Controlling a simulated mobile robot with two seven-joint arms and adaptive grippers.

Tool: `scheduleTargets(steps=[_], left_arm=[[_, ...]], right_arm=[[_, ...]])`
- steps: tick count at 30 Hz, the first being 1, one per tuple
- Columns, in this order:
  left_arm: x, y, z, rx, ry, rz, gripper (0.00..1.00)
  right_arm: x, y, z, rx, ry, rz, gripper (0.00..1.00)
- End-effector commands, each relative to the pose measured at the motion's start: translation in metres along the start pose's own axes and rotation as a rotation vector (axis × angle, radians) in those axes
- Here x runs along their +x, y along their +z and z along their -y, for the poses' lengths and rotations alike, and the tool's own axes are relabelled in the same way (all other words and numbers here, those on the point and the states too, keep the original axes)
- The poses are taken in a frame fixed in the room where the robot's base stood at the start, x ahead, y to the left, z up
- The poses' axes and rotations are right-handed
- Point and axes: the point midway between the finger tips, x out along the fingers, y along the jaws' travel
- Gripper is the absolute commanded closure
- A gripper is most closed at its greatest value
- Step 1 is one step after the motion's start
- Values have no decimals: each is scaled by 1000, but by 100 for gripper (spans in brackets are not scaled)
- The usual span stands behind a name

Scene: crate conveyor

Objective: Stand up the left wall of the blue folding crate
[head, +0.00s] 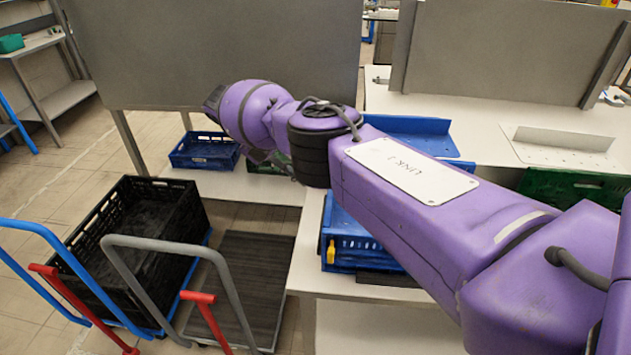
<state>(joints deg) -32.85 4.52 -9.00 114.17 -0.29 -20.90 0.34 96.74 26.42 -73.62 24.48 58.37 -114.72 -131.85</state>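The blue folding crate (345,235) is on the white table in the middle of the head view, largely hidden by my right arm. Its near left corner shows, with a yellow piece on it. Blue panels also show behind the arm; I cannot tell whether the left wall is up or folded. My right arm comes in from the right and reaches across above the crate. Its wrist end is beyond the crate's left side. The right gripper (267,160) is mostly hidden behind the wrist, and its fingers cannot be made out. My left gripper is out of view.
A black crate (180,208) sits on a cart at the left, beside a flat dark trolley (245,275). Another blue crate (205,158) and a grey panel (220,50) stand at the back. A green crate (575,188) is at the right.

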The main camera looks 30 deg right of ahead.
Motion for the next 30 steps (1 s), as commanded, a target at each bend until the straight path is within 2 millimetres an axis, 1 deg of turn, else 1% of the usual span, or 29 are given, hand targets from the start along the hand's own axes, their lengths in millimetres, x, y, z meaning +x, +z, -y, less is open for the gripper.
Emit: scheduleTargets(steps=[3, 8, 30], left_arm=[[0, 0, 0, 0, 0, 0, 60], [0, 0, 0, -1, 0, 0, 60], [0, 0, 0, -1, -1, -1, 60]], right_arm=[[-10, 0, 2, 4, -2, 1, 75], [-16, 0, 4, 5, -3, 1, 75], [-18, 1, 5, 6, -4, 2, 75]])
